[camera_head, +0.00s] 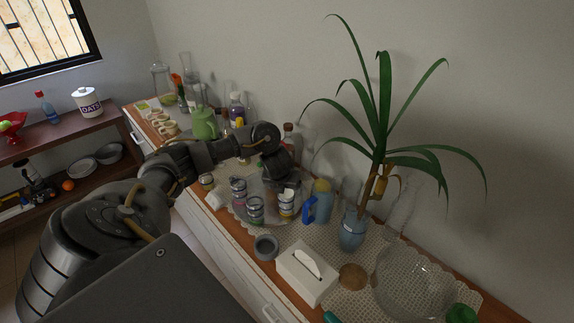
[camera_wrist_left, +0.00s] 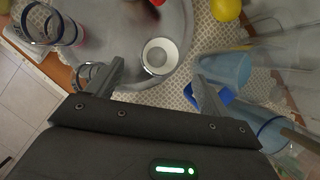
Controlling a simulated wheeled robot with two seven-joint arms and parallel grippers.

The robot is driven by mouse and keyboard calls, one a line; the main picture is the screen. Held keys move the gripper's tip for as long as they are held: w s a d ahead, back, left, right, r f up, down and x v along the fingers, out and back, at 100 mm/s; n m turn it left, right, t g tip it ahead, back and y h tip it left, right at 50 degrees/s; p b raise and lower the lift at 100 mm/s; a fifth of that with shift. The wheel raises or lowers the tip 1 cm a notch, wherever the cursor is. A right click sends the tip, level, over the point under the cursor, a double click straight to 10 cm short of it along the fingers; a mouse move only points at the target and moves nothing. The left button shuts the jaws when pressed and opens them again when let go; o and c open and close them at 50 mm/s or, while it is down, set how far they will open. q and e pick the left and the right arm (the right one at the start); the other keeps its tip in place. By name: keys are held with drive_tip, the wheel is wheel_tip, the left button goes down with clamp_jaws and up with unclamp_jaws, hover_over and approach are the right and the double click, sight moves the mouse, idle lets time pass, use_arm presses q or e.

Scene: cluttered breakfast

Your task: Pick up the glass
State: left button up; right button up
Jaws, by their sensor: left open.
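Several clear glass items stand at the far end of the sideboard in the head view, including a tall one (camera_head: 160,80); which one is the task's glass I cannot tell. A bluish glass vase (camera_head: 352,230) holds the plant, right of my left gripper (camera_head: 282,182). My left gripper is open over the round tray (camera_head: 232,208). In the wrist view its fingers (camera_wrist_left: 156,76) are spread apart and empty, with a round, pale-topped container (camera_wrist_left: 159,56) beyond the gap. A clear rim (camera_wrist_left: 84,73) is partly hidden behind the left finger. My right gripper is not in view.
Several cans (camera_head: 255,209) crowd the tray. A light-blue mug (camera_head: 320,201) with a blue handle stands close on the right. A tissue box (camera_head: 306,272), grey cup (camera_head: 266,246) and clear bowl (camera_head: 410,282) stand nearer. The wall closes off the back.

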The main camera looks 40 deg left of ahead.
sight(287, 195)
use_arm(q)
drive_tip(key=x, duration=0.4)
drive_tip(key=shift+w, duration=0.35)
drive_tip(key=shift+s, duration=0.1)
drive_tip(key=shift+f, duration=0.25)
drive_tip(key=x, duration=0.4)
drive_tip(key=shift+a+f+p, duration=0.1)
drive_tip(key=shift+f+p, duration=0.15)
drive_tip(key=shift+p, duration=0.15)
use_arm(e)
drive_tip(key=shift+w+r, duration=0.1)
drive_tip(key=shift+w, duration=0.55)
use_arm(q)
drive_tip(key=c, duration=1.1)
drive_tip(key=shift+r, duration=0.1)
drive_tip(key=shift+c, duration=0.2)
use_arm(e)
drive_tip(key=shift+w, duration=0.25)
